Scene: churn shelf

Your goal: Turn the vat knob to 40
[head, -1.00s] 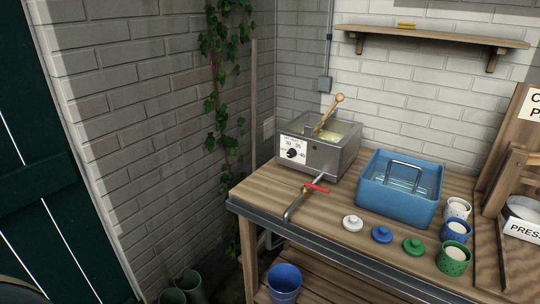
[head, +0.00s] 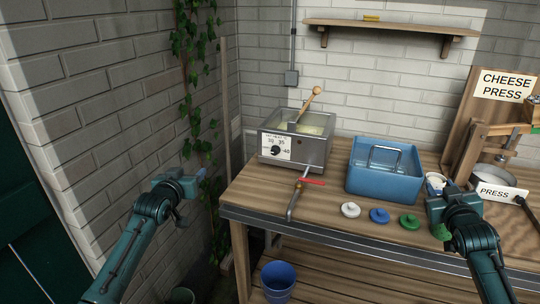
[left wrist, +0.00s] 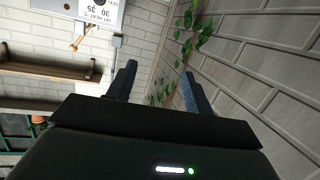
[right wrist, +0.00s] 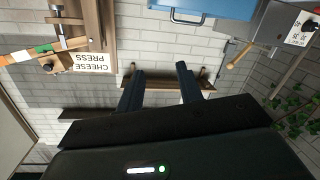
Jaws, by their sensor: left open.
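The metal vat (head: 310,148) stands at the left end of the wooden bench, with a wooden stick leaning in its pale contents. Its black knob (head: 276,151) sits on a white dial plate on the front, with 30, 35 and 40 printed around it. The exact pointer direction is too small to tell. My left gripper (head: 188,178) is left of the vat, apart from it, open and empty. Its fingers (left wrist: 158,85) show spread in the left wrist view. My right gripper (head: 440,195) is over the bench's right part. Its fingers (right wrist: 158,88) are spread and empty in the right wrist view.
A red-handled tap (head: 305,182) sticks out below the vat. A blue tub (head: 385,180) stands right of it, with several lids along the front edge. A cheese press (head: 500,150) is at the right. A blue bucket (head: 277,280) sits below. Brick wall is at left.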

